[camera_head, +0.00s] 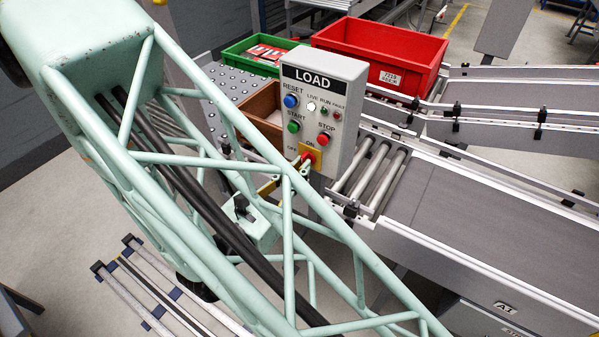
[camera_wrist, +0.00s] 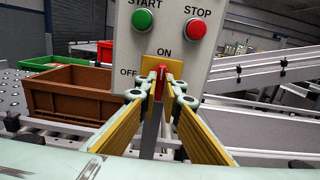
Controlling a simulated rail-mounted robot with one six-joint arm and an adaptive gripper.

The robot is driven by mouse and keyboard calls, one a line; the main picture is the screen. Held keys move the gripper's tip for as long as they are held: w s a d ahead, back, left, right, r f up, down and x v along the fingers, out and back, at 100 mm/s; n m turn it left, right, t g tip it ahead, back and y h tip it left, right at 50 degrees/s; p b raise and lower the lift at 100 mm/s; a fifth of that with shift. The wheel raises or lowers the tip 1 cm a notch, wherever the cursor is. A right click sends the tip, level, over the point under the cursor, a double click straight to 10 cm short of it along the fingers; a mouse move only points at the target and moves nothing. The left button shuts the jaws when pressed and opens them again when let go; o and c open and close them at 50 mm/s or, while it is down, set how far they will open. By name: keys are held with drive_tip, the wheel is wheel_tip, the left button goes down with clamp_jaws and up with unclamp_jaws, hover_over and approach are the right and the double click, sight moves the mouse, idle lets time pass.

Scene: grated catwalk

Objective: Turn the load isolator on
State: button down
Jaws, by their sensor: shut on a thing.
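The grey LOAD control box (camera_head: 345,85) faces my arm. Its load isolator is a red handle (camera_wrist: 161,70) on a yellow plate (camera_wrist: 176,64), at the bottom of the panel. ON is printed above the handle and OFF to its left. My gripper (camera_wrist: 162,82) is shut on the red handle, with one yellow-padded finger on each side. In the wrist view the handle looks roughly upright, in line with ON, but the fingers hide part of it. In the head view the isolator (camera_head: 311,155) shows past my arm's lattice, which partly covers the gripper.
Above the isolator are a green START button (camera_wrist: 143,20) and a red STOP button (camera_wrist: 195,29); a blue RESET button (camera_head: 290,101) is higher up. A brown crate (camera_wrist: 70,95) stands left of the box, a red crate (camera_head: 380,55) behind. A conveyor (camera_head: 480,215) runs right.

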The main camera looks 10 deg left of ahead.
idle(0.4)
drive_tip(key=c, duration=2.8)
unclamp_jaws()
drive_tip(key=shift+s, duration=0.15)
drive_tip(key=shift+v, duration=5.8)
drive_tip(key=shift+d+r+m, duration=0.1)
drive_tip(key=shift+m, duration=0.2)
